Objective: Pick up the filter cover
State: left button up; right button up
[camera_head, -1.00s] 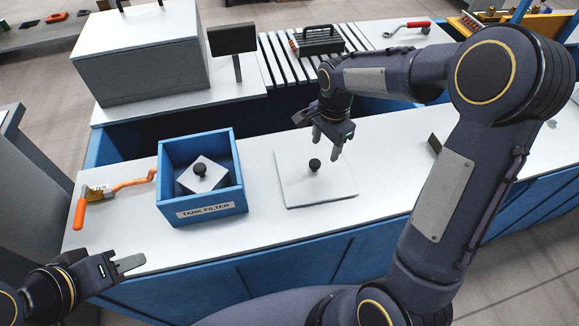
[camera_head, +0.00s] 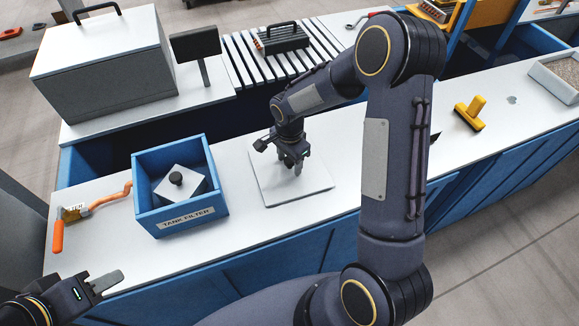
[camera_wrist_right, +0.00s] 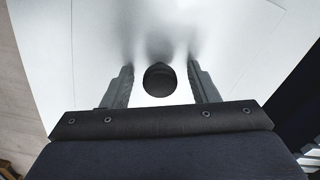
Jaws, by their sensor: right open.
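The filter cover (camera_head: 282,195), a white square plate, lies flat on the white bench. Its round black knob (camera_wrist_right: 160,80) shows in the right wrist view and is hidden behind the fingers in the head view. My right gripper (camera_head: 291,167) points down over the cover. In the right wrist view, its open fingers (camera_wrist_right: 160,66) stand on either side of the knob with gaps between. My left gripper (camera_head: 106,281) is low at the left, away from the cover; its jaw opening cannot be made out.
A blue box (camera_head: 152,218) labelled TANK FILTER stands left of the cover, with a white block (camera_head: 187,189) with a black knob inside. An orange-handled tool (camera_head: 57,236) lies farther left. A yellow tool (camera_head: 470,113) lies at the right. A slatted rack (camera_head: 242,65) is behind.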

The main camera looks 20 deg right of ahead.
aim_at(289, 160)
grip_shut()
dwell(0.3)
jog(key=shift+r, duration=0.55)
notch_tip(289, 160, up, 3)
jog(key=shift+s+a+f, duration=0.1)
jog(key=shift+s+f, duration=0.05)
jog(key=shift+f, duration=0.05)
jog(key=s+a+r+b, duration=0.3)
jog(key=s+a+r, duration=0.2)
jog(key=s+r, duration=0.4)
jog(key=s, duration=0.3)
jog(key=shift+s+a+r, duration=0.15)
jog(key=shift+s+a, duration=0.05)
jog(key=shift+a, duration=0.2)
